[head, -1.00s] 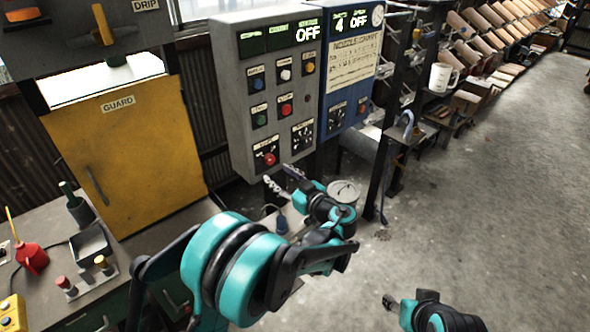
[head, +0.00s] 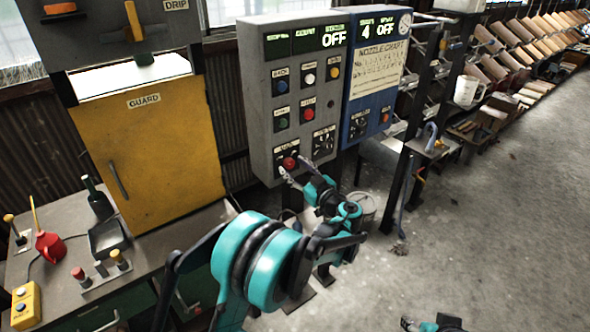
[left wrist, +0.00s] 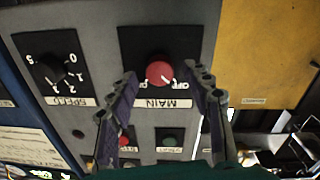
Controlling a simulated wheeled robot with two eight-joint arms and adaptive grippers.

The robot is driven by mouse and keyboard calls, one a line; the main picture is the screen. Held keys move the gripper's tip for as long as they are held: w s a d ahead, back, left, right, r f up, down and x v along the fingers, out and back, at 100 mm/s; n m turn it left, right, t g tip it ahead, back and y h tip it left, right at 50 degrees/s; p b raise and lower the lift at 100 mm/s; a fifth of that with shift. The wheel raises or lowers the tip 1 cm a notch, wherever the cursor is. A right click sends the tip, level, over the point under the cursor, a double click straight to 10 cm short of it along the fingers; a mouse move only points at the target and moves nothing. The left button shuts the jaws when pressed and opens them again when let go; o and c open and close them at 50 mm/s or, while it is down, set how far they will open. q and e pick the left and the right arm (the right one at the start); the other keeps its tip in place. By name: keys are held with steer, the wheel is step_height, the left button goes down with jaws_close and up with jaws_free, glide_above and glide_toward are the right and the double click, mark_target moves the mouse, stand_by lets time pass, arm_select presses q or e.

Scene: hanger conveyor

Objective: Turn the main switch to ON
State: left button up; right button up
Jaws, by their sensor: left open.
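The main switch is a round red knob (head: 289,163) on a black plate at the bottom of the grey control panel (head: 262,130). In the left wrist view the red knob (left wrist: 160,73) appears upside down above its MAIN label, with a small white mark on its edge. My left gripper (head: 287,174) is just below and in front of the knob. In the left wrist view its open fingers (left wrist: 160,86) lie on either side of the knob, with no clear contact. My right gripper (head: 406,324) barely shows at the bottom edge; its jaws are unclear.
A speed dial (left wrist: 50,70) sits beside the switch, and several push buttons are close by. The panel display (head: 334,37) reads OFF. A blue panel (head: 372,90) adjoins on the right. The yellow guard (head: 160,140) and a cluttered bench stand left. Open floor lies right.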

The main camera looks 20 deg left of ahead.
arm_select(q)
jaws_close()
steer(key=shift+m, duration=0.3)
steer(key=m, duration=0.3)
steer(key=m+p, duration=0.1)
steer(key=m, duration=0.4)
steer(key=shift+w+d+r, duration=0.1)
steer(key=m, duration=0.4)
steer(key=shift+g, duration=0.4)
steer(key=m, duration=0.4)
steer(key=shift+w+m, duration=0.1)
steer(key=shift+m, duration=0.2)
